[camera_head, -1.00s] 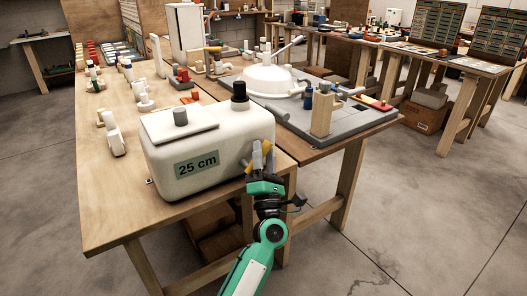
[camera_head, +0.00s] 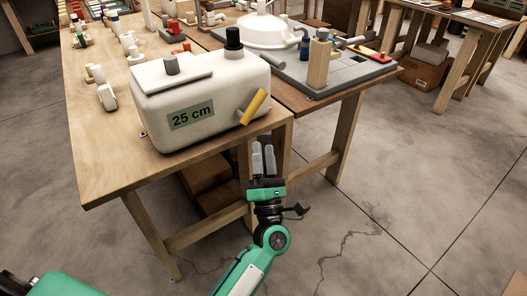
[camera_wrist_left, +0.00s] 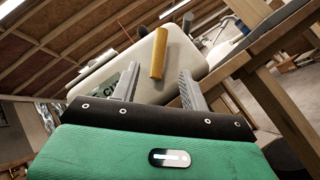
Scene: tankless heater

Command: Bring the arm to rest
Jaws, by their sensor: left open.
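My left gripper (camera_head: 263,160) is open and empty. Its two grey fingers stand in front of the table's front right corner, below and apart from the yellow handle. The yellow handle (camera_head: 254,107) sticks out tilted from the right end of the white heater tank (camera_head: 215,118). In the left wrist view, the open fingers (camera_wrist_left: 156,90) point toward the tank (camera_wrist_left: 193,62), and the yellow handle (camera_wrist_left: 159,53) shows between and beyond them. The tank is labelled "25 cm" and has a black cap (camera_head: 233,40) on top. My right gripper is not in view.
The wooden table (camera_head: 100,160) holds several small fittings behind the tank. A grey board (camera_head: 345,75) with a wooden block (camera_head: 319,65) lies to its right. Table legs and cardboard boxes (camera_head: 205,170) are under the near edge. The floor at right is clear.

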